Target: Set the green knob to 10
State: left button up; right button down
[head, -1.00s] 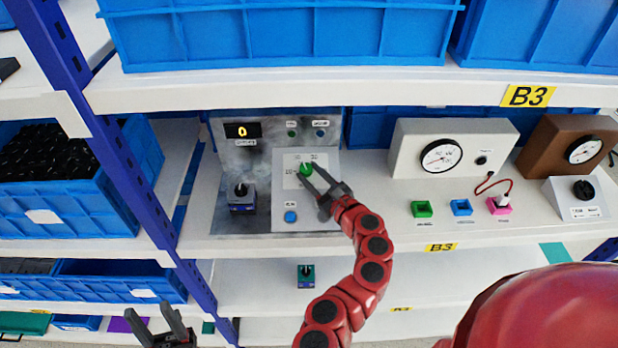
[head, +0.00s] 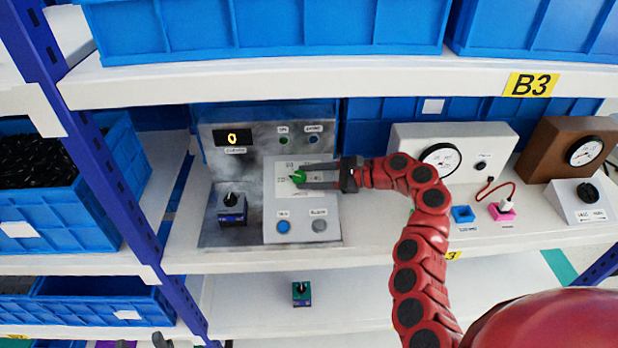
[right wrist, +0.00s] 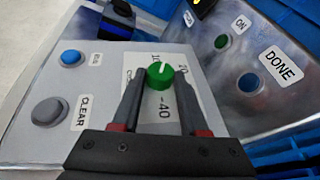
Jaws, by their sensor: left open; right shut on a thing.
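The green knob (head: 298,178) sits on a light plate of the metal panel, with number marks around it. It also shows in the right wrist view (right wrist: 166,75), with a white pointer line on its face; a 10 and a 40 can be read near it. My right gripper (head: 302,179) is shut on the knob, its fingers reaching in from the right. The panel's display (head: 233,137) reads 0.
A blue button (head: 283,228) and a grey button (head: 319,226), marked CLEAR, lie below the knob. A black rotary switch on a blue base (head: 231,209) stands left of the plate. A gauge box (head: 408,142) stands to the right. Blue bins fill the shelf above.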

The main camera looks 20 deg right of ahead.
jog(key=shift+w+d+r+n+g, duration=0.1)
jog(key=shift+w+n+g, duration=0.1)
jog(key=shift+n+g, duration=0.8)
jog(key=shift+w+r+n+g+y, duration=0.1)
jog(key=shift+w+n+g+y, duration=0.15)
jog(key=shift+n+g, duration=0.65)
jog(key=shift+g, duration=0.5)
jog(key=shift+c, duration=2.2)
grip_release()
